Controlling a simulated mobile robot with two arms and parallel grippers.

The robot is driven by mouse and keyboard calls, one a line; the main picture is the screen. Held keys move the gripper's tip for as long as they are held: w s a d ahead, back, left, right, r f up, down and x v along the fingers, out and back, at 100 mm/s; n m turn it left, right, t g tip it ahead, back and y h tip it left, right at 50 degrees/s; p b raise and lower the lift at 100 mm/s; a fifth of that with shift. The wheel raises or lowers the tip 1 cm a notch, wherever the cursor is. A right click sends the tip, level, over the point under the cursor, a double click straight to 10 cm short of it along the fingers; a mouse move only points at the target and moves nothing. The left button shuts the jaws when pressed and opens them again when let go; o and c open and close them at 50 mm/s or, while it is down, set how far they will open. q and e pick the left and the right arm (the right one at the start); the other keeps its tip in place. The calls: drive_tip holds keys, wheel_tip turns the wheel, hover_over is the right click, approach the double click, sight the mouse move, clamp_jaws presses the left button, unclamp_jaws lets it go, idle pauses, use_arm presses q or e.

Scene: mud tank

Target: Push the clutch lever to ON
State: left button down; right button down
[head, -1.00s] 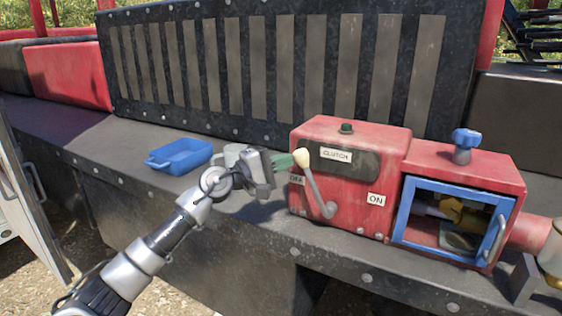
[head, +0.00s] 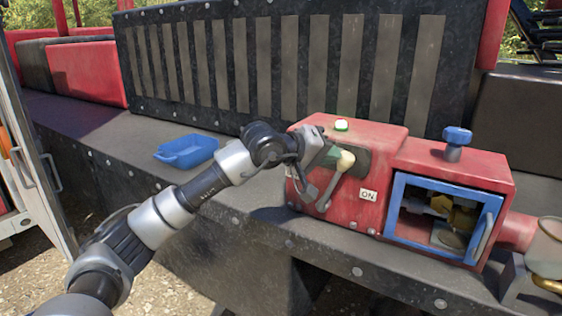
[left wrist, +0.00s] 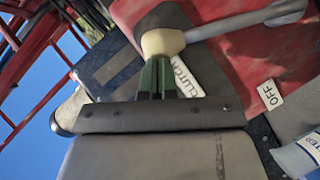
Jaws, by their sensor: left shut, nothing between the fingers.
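The clutch lever (head: 335,179) has a cream knob (head: 345,160) and a grey rod on the front of the red clutch box (head: 398,131). It leans up and to the right, toward the ON label (head: 368,195). In the left wrist view the knob (left wrist: 162,42) is right at my fingertips, beside the CLUTCH label (left wrist: 187,77) and left of the OFF label (left wrist: 270,94). My left gripper (head: 330,156) is shut and empty, its green fingers (left wrist: 155,76) against or very near the knob's left side. A lamp (head: 341,125) on the box top glows green-white. My right gripper is not in view.
A blue tray (head: 187,152) sits on the dark ledge to the left. Right of the lever are a blue-framed window (head: 398,222) and a blue knob (head: 457,136). A pale cup (head: 546,243) stands at the far right.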

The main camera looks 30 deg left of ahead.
use_arm(q)
drive_tip(key=shift+d+f+m+y+b, duration=0.2)
drive_tip(key=shift+d+m+y, duration=0.1)
drive_tip(key=shift+d, duration=0.35)
drive_tip(key=shift+d+f+m+y+b, duration=0.1)
drive_tip(key=shift+d+f+m+y, duration=0.15)
drive_tip(key=shift+d, duration=0.35)
use_arm(e)
drive_tip(key=shift+a+f, duration=0.45)
use_arm(q)
drive_tip(key=shift+r+g, duration=0.1)
drive_tip(key=shift+g, duration=0.2)
use_arm(e)
drive_tip(key=shift+d, duration=0.15)
